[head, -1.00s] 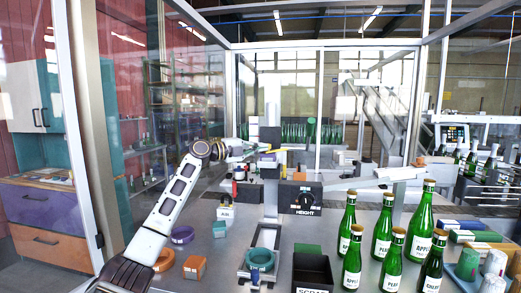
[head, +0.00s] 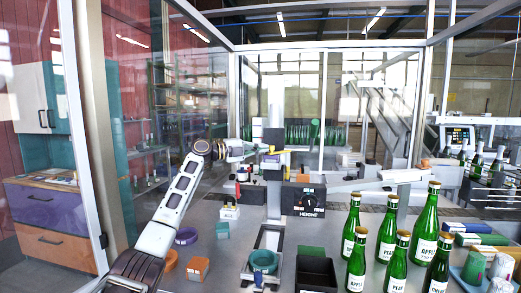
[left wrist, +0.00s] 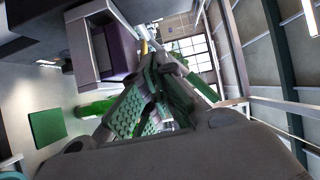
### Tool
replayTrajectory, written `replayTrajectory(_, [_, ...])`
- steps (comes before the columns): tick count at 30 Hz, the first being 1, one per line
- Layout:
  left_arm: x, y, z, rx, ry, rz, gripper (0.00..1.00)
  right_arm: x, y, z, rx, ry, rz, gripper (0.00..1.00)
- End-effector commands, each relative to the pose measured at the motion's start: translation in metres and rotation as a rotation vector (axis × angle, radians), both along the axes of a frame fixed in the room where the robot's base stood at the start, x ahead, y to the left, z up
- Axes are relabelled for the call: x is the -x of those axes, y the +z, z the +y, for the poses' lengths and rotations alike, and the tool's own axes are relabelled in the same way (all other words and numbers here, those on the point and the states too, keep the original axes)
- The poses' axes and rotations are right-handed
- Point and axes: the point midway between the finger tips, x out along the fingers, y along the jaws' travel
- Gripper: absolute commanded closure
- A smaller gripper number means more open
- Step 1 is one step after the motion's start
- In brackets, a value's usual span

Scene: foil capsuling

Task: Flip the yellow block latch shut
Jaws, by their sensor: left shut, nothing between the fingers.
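A small yellow piece (head: 271,152), which looks like the block latch, sits at the column just below a black block (head: 271,137). Whether it is open or closed is too small to tell. My left gripper (head: 256,149) is shut and empty, its tip close to the left side of the yellow piece. I cannot tell whether they touch. In the left wrist view the shut green-padded fingers (left wrist: 152,96) fill the middle, and a bit of yellow (left wrist: 144,47) shows just beyond them. My right gripper is not in view.
The upright column (head: 274,190) carries a black HEIGHT box (head: 304,200) with a knob and a long grey lever (head: 370,183) reaching right. Several green bottles (head: 385,235) stand at right. A black SCRAP bin (head: 316,270) and a teal ring (head: 263,261) are in front.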

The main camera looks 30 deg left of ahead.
Motion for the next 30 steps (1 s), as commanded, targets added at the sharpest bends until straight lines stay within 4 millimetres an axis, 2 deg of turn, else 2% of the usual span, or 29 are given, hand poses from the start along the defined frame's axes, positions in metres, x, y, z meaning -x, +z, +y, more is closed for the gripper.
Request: replayTrajectory(30, [0.0036,-0.0001,0.0042,0.001,0.002,-0.001,1.00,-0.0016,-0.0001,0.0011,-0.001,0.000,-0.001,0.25])
